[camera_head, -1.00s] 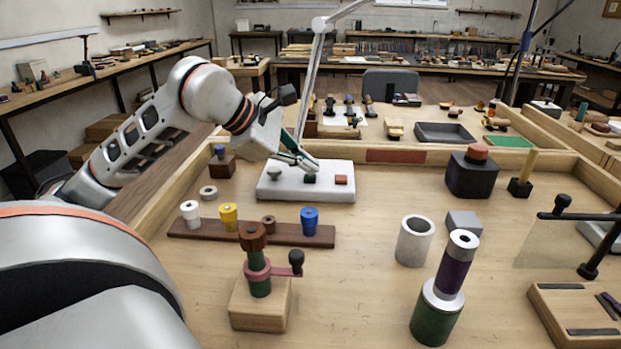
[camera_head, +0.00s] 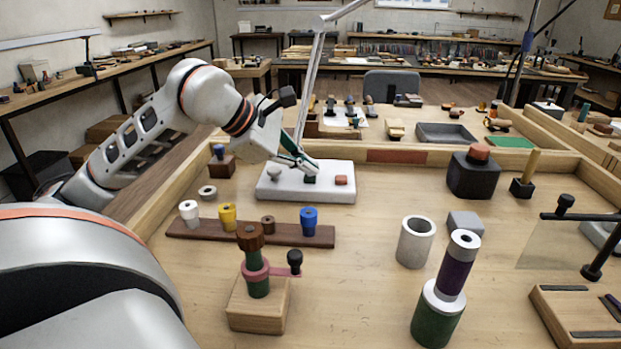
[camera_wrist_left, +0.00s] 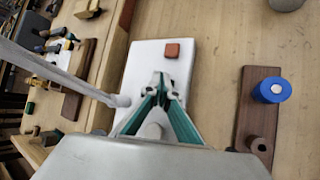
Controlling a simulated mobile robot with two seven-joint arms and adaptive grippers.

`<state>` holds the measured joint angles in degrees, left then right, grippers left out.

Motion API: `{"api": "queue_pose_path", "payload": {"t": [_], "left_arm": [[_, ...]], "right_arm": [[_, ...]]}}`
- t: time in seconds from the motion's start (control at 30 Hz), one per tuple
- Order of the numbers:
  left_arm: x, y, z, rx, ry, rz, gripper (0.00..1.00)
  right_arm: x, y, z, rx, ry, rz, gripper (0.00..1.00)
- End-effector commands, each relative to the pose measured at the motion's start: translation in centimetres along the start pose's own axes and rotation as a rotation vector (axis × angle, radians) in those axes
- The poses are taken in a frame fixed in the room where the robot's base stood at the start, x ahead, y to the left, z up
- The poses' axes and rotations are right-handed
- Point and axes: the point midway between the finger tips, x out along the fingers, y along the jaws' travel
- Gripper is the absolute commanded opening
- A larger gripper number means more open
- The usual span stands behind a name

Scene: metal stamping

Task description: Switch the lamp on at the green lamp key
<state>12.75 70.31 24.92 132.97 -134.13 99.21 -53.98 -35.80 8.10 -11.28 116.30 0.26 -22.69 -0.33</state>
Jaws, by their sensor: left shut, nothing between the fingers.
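The white lamp base (camera_head: 330,191) lies near the back of the bench, with the thin lamp arm (camera_head: 314,75) rising behind it. The lamp's head is out of view.
A brown rack (camera_head: 180,228) with white, yellow and blue spools stands in front of the base.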

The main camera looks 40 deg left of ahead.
Motion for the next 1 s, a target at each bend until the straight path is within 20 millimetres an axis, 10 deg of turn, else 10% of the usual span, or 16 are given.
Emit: {"api": "queue_pose_path", "payload": {"t": [1.0], "left_arm": [[1.1,-0.8,-0.6,-0.007,0.002,-0.015,0.00]], "right_arm": [[0.2,-0.4,1.4,0.003,-0.018,-0.005,0.25]]}}
